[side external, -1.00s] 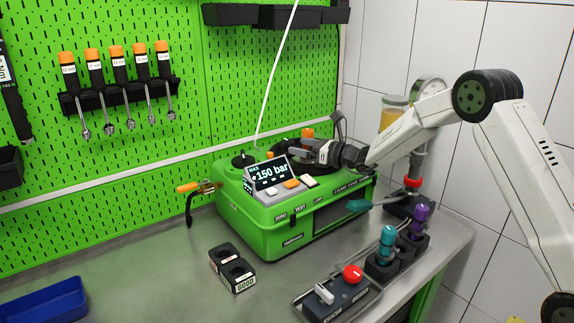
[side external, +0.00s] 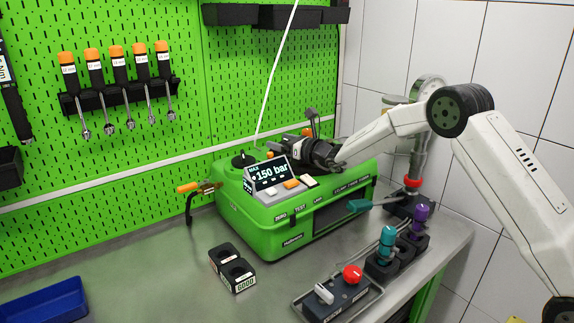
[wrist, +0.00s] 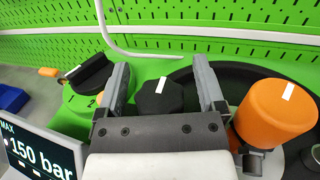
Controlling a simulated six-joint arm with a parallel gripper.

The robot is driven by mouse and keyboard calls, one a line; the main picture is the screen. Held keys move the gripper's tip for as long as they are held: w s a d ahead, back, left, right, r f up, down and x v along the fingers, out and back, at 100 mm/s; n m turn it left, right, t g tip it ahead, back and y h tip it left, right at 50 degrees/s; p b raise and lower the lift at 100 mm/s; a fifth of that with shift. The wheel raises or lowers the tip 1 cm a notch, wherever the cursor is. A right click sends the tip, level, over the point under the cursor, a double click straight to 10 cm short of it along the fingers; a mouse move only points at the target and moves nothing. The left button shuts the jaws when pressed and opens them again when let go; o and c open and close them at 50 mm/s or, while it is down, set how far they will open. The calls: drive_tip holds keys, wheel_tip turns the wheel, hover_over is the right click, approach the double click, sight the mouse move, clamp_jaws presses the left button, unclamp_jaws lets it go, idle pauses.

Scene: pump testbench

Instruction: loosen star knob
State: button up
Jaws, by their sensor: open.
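A black lobed knob (wrist: 160,97) with a white mark on top, which looks like the star knob, sits on the green pump unit (side external: 290,237). In the wrist view my gripper (wrist: 160,76) is open, with one finger on each side of this knob and a visible gap to it. I cannot tell how far the fingertips are above it. In the side view my gripper (side external: 281,150) is over the top of the unit, behind the display, and the knob cannot be made out there.
A black winged selector (wrist: 92,72) stands left of my gripper, and a large orange knob (wrist: 277,112) stands close on the right. The display (side external: 266,172) reads 150 bar. A white hose (side external: 274,75) rises behind. A red button box (side external: 340,293) is on the bench.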

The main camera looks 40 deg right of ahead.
drive_tip(key=shift+m+h, duration=0.6)
drive_tip(key=shift+h, duration=0.3)
drive_tip(key=shift+s+d, duration=0.15)
drive_tip(key=shift+s, duration=0.05)
drive_tip(key=shift+s+d, duration=0.3)
drive_tip(key=shift+s, duration=1.6)
drive_tip(key=shift+s+d, duration=0.3)
drive_tip(key=shift+s, duration=1.6)
drive_tip(key=shift+s+d, duration=0.3)
drive_tip(key=shift+s, duration=1.6)
